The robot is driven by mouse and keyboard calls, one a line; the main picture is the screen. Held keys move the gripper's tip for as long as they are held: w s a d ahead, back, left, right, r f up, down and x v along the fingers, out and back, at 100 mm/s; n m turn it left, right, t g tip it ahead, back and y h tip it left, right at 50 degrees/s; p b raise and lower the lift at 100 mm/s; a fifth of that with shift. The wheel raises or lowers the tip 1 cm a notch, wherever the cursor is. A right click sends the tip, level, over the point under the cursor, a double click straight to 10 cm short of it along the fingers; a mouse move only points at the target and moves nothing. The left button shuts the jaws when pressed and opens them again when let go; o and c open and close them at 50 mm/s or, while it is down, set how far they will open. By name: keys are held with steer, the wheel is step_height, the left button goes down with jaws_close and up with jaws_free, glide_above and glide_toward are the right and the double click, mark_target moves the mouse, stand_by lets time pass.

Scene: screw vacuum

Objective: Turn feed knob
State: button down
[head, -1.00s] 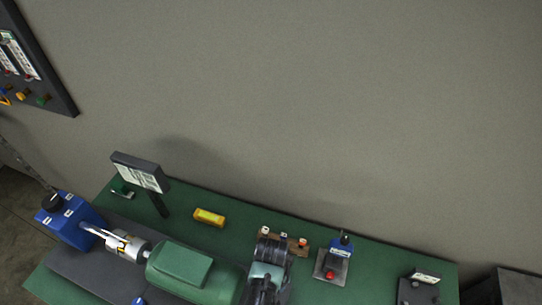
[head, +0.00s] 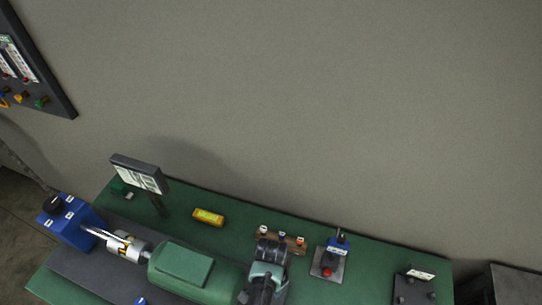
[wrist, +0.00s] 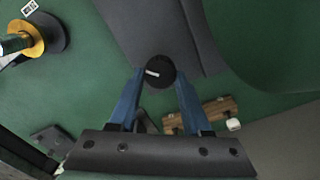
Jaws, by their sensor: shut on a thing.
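A round black knob (wrist: 160,71) with a white mark on its face is in the wrist view. My gripper (wrist: 157,76) has its two blue fingers on either side of this knob and is shut on it. In the head view my arm covers this spot, so the knob and fingertips cannot be made out there. Another black knob (head: 53,204) sits on top of a blue box (head: 75,228) at the far left, away from my gripper.
A wooden rack (wrist: 219,111) lies close to my right finger. A green motor housing (head: 190,268), a yellow block (head: 208,217), a sign on a post (head: 139,173) and a plate with a red button (head: 328,272) share the green table.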

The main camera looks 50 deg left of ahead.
steer(key=shift+m, duration=0.6)
steer(key=shift+c, duration=1.8)
jaws_free()
steer(key=shift+r, duration=0.1)
step_height(320, 180, up, 13)
steer(key=b, duration=0.1)
